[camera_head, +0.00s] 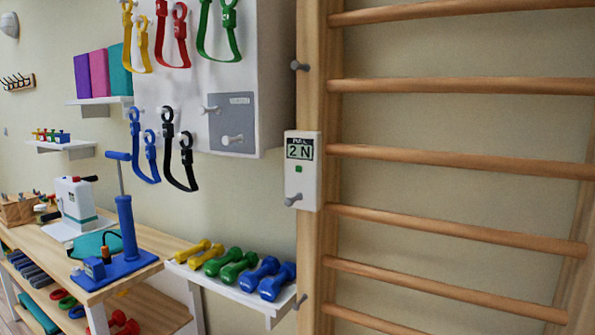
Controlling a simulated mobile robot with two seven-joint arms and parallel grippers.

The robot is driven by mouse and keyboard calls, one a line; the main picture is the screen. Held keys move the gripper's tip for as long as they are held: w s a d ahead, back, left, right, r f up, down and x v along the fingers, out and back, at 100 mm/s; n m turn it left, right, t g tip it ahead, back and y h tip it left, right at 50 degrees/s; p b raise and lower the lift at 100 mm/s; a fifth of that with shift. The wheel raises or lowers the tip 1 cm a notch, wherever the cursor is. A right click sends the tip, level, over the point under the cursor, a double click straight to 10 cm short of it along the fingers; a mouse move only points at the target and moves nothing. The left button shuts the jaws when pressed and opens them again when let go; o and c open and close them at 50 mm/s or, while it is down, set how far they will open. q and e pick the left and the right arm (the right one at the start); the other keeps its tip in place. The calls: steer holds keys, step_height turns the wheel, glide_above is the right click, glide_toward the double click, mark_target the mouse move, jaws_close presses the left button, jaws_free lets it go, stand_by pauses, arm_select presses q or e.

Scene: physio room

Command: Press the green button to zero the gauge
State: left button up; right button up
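The gauge (303,183) is a white box fixed to the wooden upright of the wall bars, right of the picture's middle. Its dark-framed display (300,149) reads "2 N" under a small "PULL" label that is hard to read. The small green button (298,169) sits on its front just below the display. A grey peg (293,200) sticks out low on the gauge. Nothing covers the button. Neither of my grippers shows in the head view.
Wall bars (450,157) fill the right. A white panel (270,80) with hanging coloured straps is left of the gauge. A shelf (240,297) of dumbbells juts out below left. A wooden table (150,238) holds a blue pump (127,230). Space before the gauge looks clear.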

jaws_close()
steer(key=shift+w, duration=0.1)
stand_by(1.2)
